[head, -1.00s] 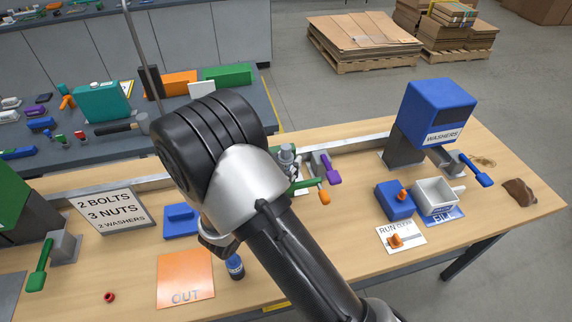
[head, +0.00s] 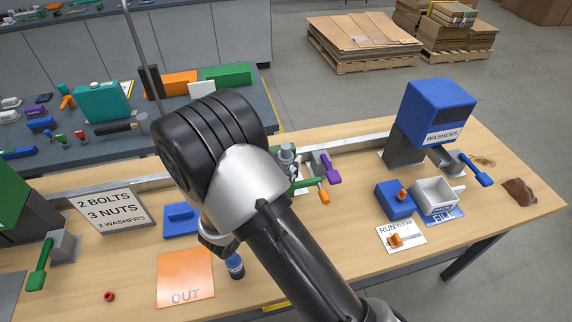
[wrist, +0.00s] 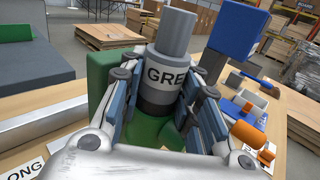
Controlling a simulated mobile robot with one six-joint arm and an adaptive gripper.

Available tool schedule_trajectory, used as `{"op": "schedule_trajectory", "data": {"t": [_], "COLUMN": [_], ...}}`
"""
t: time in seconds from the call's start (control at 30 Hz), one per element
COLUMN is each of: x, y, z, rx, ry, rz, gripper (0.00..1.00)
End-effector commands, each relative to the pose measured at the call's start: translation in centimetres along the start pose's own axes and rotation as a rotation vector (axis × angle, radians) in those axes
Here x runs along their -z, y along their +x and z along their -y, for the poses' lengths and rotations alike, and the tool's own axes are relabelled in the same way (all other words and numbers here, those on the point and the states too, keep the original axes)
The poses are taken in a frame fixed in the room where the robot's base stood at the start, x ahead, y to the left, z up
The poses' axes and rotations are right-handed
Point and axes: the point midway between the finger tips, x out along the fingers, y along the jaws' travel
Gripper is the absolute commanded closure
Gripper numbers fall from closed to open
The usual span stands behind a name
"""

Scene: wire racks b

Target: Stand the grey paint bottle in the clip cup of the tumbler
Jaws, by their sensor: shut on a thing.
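In the head view the bottle's grey top (head: 287,152) shows just right of my arm, which hides the gripper. Green parts (wrist: 102,72), seemingly of the tumbler, show behind, beside and below the bottle in the wrist view.
Orange (head: 324,196) and purple (head: 331,172) handles stick out right of the bottle. A blue bottle (head: 235,268) stands beside the orange OUT mat (head: 185,270).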

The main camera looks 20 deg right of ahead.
Motion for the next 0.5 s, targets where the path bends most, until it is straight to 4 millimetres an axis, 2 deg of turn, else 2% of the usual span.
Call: {"op": "schedule_trajectory", "data": {"t": [0.03,0.5], "x": [0.53,0.07], "y": [0.04,0.05], "z": [0.03,0.0], "rx": [-0.002,-0.002], "ry": [-0.003,-0.002], "rz": [-0.012,-0.012], "gripper": [0.97,0.97]}}
